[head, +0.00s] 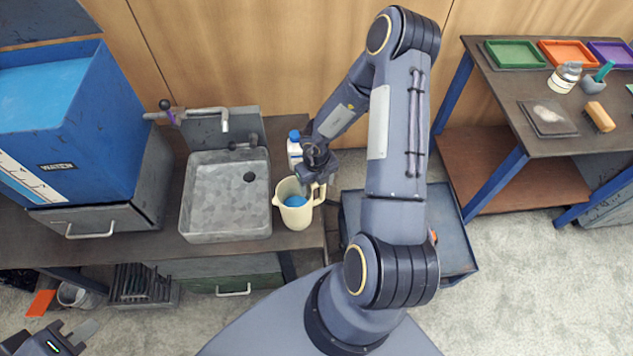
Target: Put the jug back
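A cream jug (295,217) with blue contents is upright at the right end of the bench, just right of the sink. Its handle (320,195) points right. My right gripper (318,184) comes down over the jug's handle side, with its fingers at the handle. The arm and the small size hide whether the fingers are closed on it. My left gripper (70,332) is low at the bottom left, away from the jug, with its fingers apart and nothing between them.
A grey sink (228,212) with a tap (224,121) is left of the jug. A white bottle with a blue cap (294,150) stands close behind it. A blue water tank (70,120) is at left. A table with coloured trays (514,55) is at right.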

